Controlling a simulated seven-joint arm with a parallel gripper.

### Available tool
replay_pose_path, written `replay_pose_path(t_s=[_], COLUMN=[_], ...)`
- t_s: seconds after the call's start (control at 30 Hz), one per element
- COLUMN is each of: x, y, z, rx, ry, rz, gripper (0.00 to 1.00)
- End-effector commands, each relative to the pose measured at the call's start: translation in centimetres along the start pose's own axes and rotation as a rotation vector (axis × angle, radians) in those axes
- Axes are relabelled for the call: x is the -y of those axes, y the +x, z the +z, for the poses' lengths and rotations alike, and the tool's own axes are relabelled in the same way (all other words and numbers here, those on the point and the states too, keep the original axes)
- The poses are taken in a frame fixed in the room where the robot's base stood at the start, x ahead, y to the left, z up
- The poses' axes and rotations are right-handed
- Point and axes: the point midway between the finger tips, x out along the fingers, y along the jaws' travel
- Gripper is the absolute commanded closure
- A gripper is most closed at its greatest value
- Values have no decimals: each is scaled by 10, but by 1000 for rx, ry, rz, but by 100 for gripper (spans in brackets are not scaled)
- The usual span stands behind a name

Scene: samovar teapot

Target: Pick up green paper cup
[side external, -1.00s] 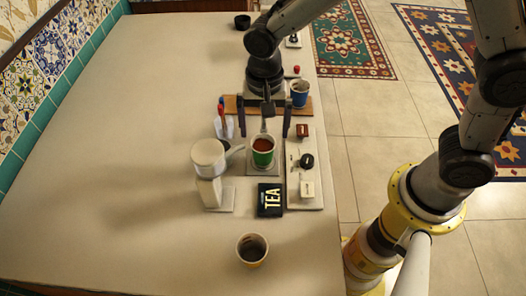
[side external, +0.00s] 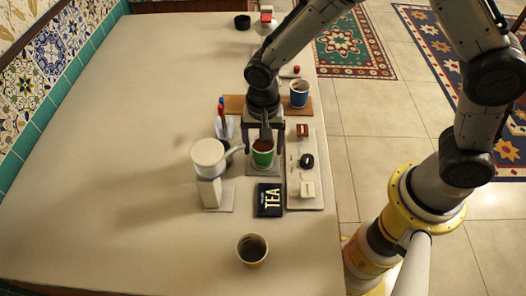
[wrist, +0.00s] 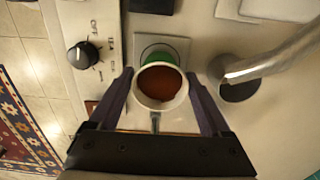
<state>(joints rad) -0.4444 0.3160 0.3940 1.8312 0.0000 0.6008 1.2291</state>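The lower part of the cup is partly hidden in both views.
A white device with a spout (side external: 210,165) stands close on the left. A black TEA box (side external: 270,200) lies in front and a panel with a knob (side external: 306,161) is at the right. A yellow cup (side external: 252,250) and a blue cup (side external: 299,94) stand apart. The left table area is clear.

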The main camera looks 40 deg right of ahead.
Motion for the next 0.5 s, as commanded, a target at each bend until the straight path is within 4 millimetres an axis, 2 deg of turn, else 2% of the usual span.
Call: replay_pose_path(t_s=[0.03,0.17,0.5], x=[0,0,0], y=[0,0,-3], z=[0,0,0], rx=[0,0,-1], ry=[0,0,0], rz=[0,0,-2], gripper=[29,52,54])
